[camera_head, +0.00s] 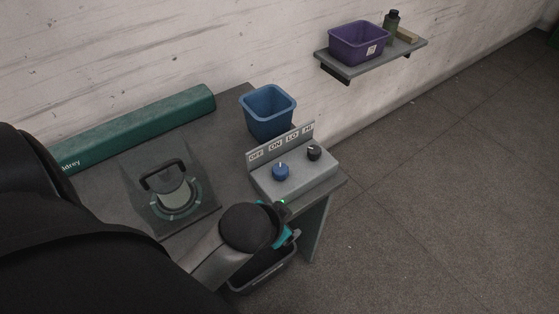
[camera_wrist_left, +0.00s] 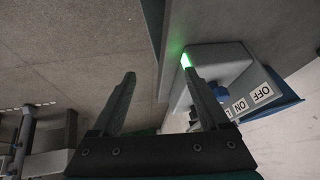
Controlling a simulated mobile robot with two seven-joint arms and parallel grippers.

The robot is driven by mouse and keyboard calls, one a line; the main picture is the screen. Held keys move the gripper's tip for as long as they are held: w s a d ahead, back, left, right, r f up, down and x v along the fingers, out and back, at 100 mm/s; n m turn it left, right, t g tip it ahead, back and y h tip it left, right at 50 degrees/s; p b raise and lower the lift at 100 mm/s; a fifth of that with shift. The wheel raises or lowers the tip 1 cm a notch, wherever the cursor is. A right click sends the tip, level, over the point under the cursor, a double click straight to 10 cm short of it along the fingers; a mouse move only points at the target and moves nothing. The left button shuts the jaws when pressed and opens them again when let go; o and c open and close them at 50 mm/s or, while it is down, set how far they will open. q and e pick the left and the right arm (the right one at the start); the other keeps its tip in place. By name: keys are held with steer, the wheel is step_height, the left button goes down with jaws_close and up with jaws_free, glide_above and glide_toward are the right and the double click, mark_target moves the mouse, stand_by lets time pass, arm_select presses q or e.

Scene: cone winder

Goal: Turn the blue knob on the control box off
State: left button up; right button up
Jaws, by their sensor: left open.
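The grey control box (camera_head: 312,185) stands at the right end of the dark table, with a label strip reading OFF, ON, LO, HI behind its top. The blue knob (camera_head: 281,172) is on its left part; its white mark points toward the strip, and I cannot tell surely which label it meets. The black knob (camera_head: 314,153) is to its right. My left gripper (camera_head: 285,208) is at the box's front, just before the blue knob. In the left wrist view the gripper (camera_wrist_left: 158,73) is open and empty; one finger partly hides the blue knob (camera_wrist_left: 220,92). My right gripper is out of view.
A blue bin (camera_head: 268,112) stands behind the box. A black-handled device (camera_head: 172,190) and a long green case (camera_head: 140,128) are to the left. A dark bin (camera_head: 262,272) sits below my gripper. A wall shelf (camera_head: 372,62) holds a purple basket (camera_head: 358,43). Floor at right is clear.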

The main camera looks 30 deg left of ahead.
arm_select(q)
steer(key=w+d+r+m+t+h, duration=0.1)
steer(key=w+d+r+m+t, duration=0.1)
steer(key=w+r+m+t, duration=0.55)
steer(key=w+d+r+m+t+h, duration=0.1)
steer(key=w+d+r+t+h, duration=0.2)
steer(key=w+r, duration=0.85)
steer(key=s+d+r+m+h, duration=0.3)
steer(key=d+r+m+h, duration=0.65)
steer(key=r+m, duration=0.35)
steer(key=s+d+f+m+g+h, duration=0.1)
steer(key=s+d+m+g+h, duration=0.5)
steer(key=m+g, duration=0.75)
steer(key=m+g+y, duration=0.3)
steer(key=m+y, duration=1)
steer(key=y, duration=0.6)
glide_above(280, 168)
step_height(280, 168, down, 14)
steer(key=f, duration=0.1)
step_height(280, 168, down, 14)
steer(key=shift+s+r, duration=0.1)
steer(key=shift+r, duration=0.05)
